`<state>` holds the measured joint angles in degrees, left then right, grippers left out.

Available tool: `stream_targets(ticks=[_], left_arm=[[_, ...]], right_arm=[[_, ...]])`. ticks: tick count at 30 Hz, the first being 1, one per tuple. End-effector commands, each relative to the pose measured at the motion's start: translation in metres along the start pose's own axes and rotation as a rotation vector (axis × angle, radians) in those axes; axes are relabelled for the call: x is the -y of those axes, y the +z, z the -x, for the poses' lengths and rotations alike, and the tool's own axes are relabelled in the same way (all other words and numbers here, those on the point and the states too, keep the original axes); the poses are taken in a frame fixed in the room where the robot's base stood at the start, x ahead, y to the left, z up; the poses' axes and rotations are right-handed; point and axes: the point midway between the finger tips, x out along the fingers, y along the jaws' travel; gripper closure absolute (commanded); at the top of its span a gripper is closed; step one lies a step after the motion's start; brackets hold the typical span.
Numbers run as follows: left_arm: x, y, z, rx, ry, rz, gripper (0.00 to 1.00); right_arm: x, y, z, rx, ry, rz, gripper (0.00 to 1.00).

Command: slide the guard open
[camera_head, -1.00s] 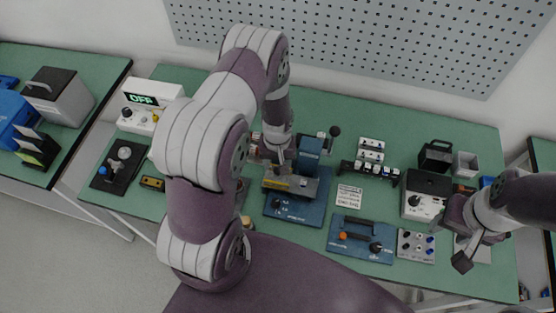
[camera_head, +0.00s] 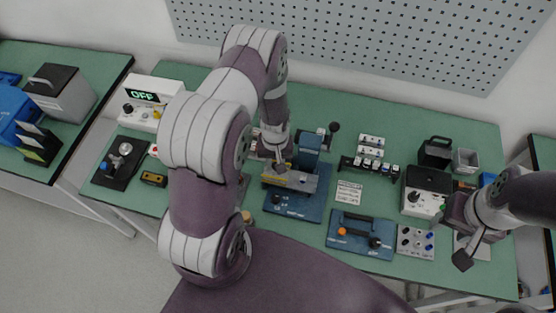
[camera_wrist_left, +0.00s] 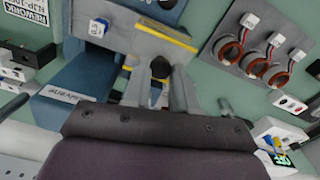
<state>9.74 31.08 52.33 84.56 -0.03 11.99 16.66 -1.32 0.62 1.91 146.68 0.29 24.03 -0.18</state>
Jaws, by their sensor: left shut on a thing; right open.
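The guard (camera_head: 300,181) is a grey bar with a yellow stripe, lying across the blue fixture (camera_head: 299,208) in the middle of the bench. In the left wrist view the guard (camera_wrist_left: 152,36) runs across the upper middle, with a black knob (camera_wrist_left: 160,68) on its near side. My left gripper (camera_head: 281,165) is at the guard from above. Its fingers (camera_wrist_left: 158,92) stand either side of the knob and are shut on it; the contact itself is partly hidden. My right gripper (camera_head: 467,250) is open and empty over the right front of the bench.
A white box (camera_head: 145,101) reading OFF stands at the left. A blue panel (camera_head: 361,235) and a white panel with knobs (camera_head: 416,243) lie right of the fixture. In the wrist view, several red-brown rings (camera_wrist_left: 256,63) sit on a grey plate near the guard.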

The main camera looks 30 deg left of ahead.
Motion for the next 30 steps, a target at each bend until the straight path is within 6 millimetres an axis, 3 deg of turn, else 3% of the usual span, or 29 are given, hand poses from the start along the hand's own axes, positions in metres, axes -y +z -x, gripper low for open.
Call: stream_targets(ticks=[2,3,4,5,13,17,30], left_arm=[[0.0,0.0,0.001,0.002,-0.001,0.001,1.0],[0.0,0.0,0.002,0.002,-0.001,0.001,0.6],[0.0,0.0,0.002,0.002,-0.001,0.001,0.51],[0.0,0.0,0.002,0.002,0.0,0.001,0.48],[0.0,0.0,0.002,0.001,0.0,0.001,0.48],[0.0,-0.001,0.012,-0.002,0.001,0.001,0.48],[0.002,0.0,0.115,-0.003,0.002,0.001,0.48]], right_arm=[[0.0,0.0,0.001,0.0,0.0,0.0,0.5],[0.0,0.0,0.001,0.0,0.0,0.0,0.5],[0.0,0.0,0.001,0.0,0.0,0.0,0.5],[0.0,0.0,0.001,0.0,0.0,0.0,0.5],[0.0,0.0,0.0,0.0,0.0,0.0,0.5],[0.0,0.0,-0.004,0.0,0.0,0.0,0.5],[0.0,0.004,-0.03,0.0,0.0,0.0,0.5]])
